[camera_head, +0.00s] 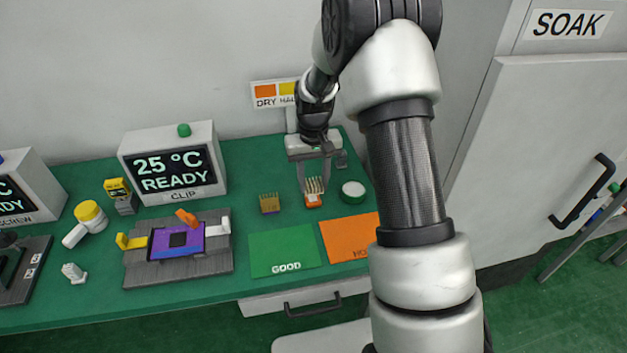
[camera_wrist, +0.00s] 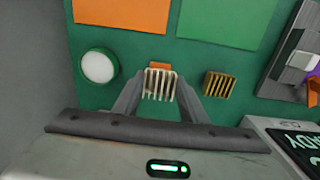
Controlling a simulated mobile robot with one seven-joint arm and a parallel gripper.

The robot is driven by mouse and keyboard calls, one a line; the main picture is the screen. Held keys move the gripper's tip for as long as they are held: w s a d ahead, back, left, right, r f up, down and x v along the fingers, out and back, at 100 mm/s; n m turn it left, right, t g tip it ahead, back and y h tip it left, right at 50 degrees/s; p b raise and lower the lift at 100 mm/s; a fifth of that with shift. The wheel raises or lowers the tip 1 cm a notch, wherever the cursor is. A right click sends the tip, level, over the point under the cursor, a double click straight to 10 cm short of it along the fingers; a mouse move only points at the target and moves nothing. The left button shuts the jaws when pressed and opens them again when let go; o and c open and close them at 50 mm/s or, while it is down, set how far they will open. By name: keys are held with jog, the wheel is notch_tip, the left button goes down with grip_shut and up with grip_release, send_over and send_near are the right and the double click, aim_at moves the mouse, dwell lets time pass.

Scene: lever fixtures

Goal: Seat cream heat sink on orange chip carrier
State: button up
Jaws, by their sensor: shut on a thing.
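The cream heat sink (camera_head: 314,186), a finned block, is between the fingers of my gripper (camera_head: 315,178), at the back right of the green bench. In the wrist view my gripper (camera_wrist: 160,88) has a finger on each side of the heat sink (camera_wrist: 159,85), fins toward the camera. The orange chip carrier (camera_head: 313,201) shows just below the heat sink in the head view. In the wrist view an orange edge of the carrier (camera_wrist: 160,66) sticks out beyond it. The heat sink hides the rest of the carrier, so I cannot tell whether they touch.
A brass finned block (camera_head: 269,204) stands left of the carrier, and a round white-topped green jar (camera_head: 353,191) stands right. A green GOOD mat (camera_head: 284,252) and an orange mat (camera_head: 348,238) lie in front. The clip fixture (camera_head: 178,250) is further left.

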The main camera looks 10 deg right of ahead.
aim_at(314, 186)
jog(key=shift+f, duration=0.45)
jog(key=shift+f+b, duration=0.65)
jog(key=shift+f, duration=0.25)
dwell(0.3)
jog(key=shift+f+b, duration=0.3)
jog(key=shift+b, duration=0.05)
jog(key=o, duration=1.6)
jog(key=shift+r, duration=0.1)
